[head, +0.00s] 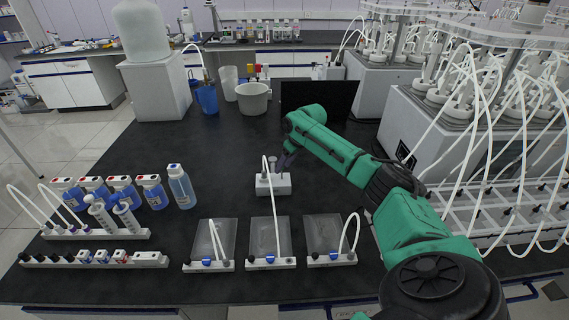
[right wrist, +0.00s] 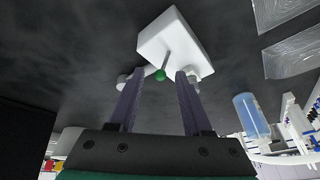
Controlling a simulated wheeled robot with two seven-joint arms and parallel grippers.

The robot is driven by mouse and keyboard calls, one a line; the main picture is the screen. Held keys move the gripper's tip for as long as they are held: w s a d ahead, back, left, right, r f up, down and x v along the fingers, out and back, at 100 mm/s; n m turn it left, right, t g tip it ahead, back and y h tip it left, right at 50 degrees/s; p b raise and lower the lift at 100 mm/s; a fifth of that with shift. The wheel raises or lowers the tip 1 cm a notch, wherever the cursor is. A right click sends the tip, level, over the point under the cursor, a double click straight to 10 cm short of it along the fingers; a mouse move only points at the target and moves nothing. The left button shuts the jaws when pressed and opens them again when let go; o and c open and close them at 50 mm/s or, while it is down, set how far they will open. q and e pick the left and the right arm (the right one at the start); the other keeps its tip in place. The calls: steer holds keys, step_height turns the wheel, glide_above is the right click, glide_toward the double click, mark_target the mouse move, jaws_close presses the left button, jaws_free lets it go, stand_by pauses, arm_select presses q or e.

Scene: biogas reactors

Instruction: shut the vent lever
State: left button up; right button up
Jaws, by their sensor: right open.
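A white block-shaped valve unit (head: 272,185) stands on the black bench, with a thin white tube rising from its top. In the right wrist view the white block (right wrist: 178,42) carries a short grey rod ending in a green ball (right wrist: 160,75), which looks like the vent lever. My right gripper (head: 284,160) is just behind the block in the head view. In the right wrist view its two dark fingers (right wrist: 158,84) are open, with the green ball between or just beyond their tips. I cannot tell whether they touch it. My left gripper is not in view.
Three clear bags (head: 269,236) with tubes and blue valves lie at the front. Blue bottles (head: 181,188) and syringes stand at the left. A grey reactor unit (head: 430,130) with many tubes fills the right side. The bench left of the block is clear.

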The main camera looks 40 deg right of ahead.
jaws_close()
steer(key=shift+r, duration=0.1)
